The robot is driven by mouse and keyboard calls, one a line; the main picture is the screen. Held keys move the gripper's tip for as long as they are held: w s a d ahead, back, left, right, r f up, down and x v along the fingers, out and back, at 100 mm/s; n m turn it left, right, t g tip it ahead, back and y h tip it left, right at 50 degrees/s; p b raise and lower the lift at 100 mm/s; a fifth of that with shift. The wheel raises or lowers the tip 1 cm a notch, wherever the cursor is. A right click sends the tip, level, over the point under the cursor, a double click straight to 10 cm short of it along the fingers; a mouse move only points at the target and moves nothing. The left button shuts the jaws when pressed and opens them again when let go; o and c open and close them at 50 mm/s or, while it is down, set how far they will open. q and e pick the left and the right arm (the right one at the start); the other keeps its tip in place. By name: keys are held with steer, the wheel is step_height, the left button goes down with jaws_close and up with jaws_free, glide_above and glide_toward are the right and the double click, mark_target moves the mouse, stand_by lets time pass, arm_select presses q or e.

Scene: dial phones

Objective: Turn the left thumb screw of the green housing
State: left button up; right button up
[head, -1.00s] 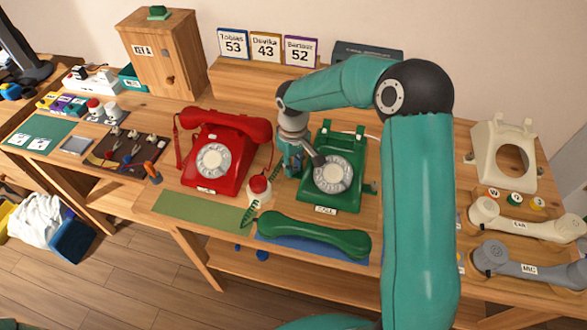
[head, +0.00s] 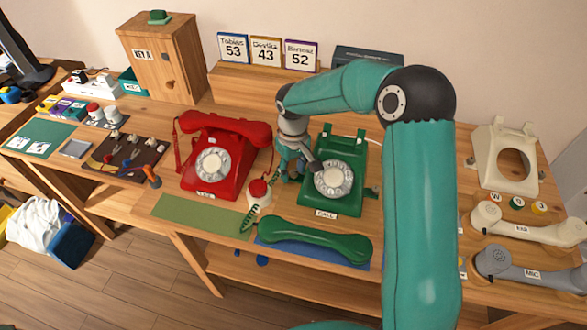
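The green housing (head: 319,201) is a green dial phone body with a white dial, standing on the table with its handset off. A small thumb screw (head: 373,191) sticks out at its right side. The left thumb screw is hidden behind my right gripper. My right gripper (head: 293,172) points down at the housing's left side, close against it. Its fingers are small and partly covered, so I cannot tell whether they are open or shut on the screw. My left gripper is not in view.
A red phone (head: 225,136) stands close to the left. A cream housing (head: 487,153) and two handsets are at the right. My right arm covers the table between.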

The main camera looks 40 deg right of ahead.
steer(key=shift+r, duration=0.1)
steer(key=shift+r, duration=3.85)
steer(key=shift+s+n, duration=0.2)
steer(key=shift+n, duration=0.8)
steer(key=shift+s+d+r+n, duration=0.1)
steer(key=shift+s+r+n, duration=0.1)
steer(key=shift+n, duration=0.6)
step_height(320, 180, up, 4)
steer(key=n, duration=0.9)
glide_toward(294, 172)
steer(key=shift+m, duration=0.3)
step_height(294, 172, down, 9)
steer(key=shift+f, duration=0.1)
